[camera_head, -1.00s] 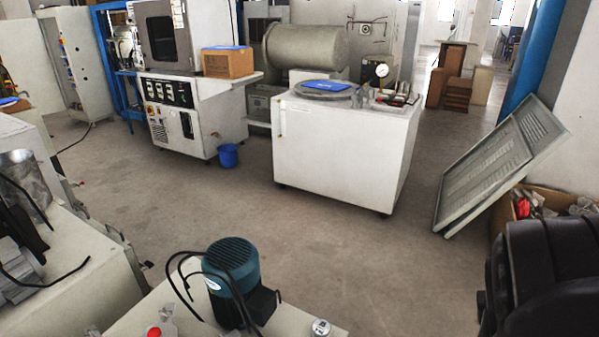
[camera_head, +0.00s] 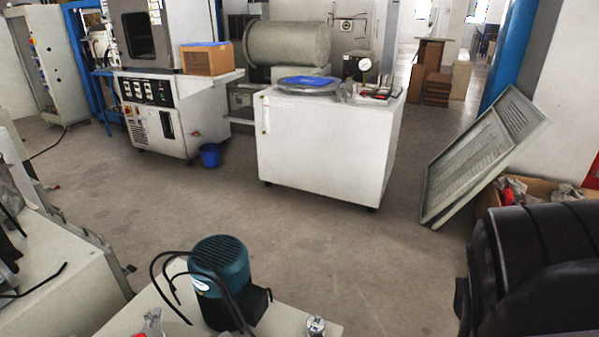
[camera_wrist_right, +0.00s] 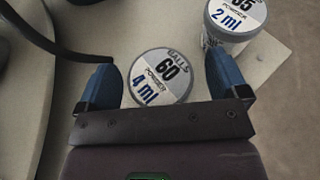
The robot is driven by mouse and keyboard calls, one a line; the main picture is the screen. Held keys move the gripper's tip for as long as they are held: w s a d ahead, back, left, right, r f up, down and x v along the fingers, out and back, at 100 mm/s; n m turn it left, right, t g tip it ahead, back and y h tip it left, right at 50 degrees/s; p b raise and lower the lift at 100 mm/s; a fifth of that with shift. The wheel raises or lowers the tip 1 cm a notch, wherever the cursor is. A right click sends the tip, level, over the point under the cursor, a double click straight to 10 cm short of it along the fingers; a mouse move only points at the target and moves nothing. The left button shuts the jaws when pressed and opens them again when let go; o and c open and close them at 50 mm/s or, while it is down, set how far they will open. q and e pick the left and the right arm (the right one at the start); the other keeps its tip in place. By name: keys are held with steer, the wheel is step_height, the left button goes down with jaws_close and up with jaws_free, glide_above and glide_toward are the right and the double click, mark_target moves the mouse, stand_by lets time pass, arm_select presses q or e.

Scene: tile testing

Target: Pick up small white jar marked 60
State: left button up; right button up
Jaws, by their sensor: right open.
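The small white jar marked 60 (camera_wrist_right: 160,77) shows in the right wrist view, seen from above. Its lid reads "BALLS POWDER 60 4 ml". My right gripper (camera_wrist_right: 162,70) is open, with one blue finger on each side of the jar. A gap shows between the lid and each finger; I cannot tell the height of the fingertips against the jar. A small jar (camera_head: 316,326) stands at the bench corner at the bottom of the head view; its mark is too small to read there. My left gripper is not in view.
A second jar marked 85, 2 ml (camera_wrist_right: 234,18) stands beyond the right finger. A teal motor (camera_head: 220,268) with black cables stands on the white bench (camera_head: 283,322). A white cabinet (camera_head: 325,150) stands across the open floor. A grey panel (camera_head: 480,160) leans at the right.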

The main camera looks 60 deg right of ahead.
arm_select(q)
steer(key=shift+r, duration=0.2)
arm_select(e)
steer(key=shift+w, duration=0.15)
steer(key=c, duration=1.1)
steer(key=shift+o, duration=0.2)
steer(key=shift+r, duration=0.1)
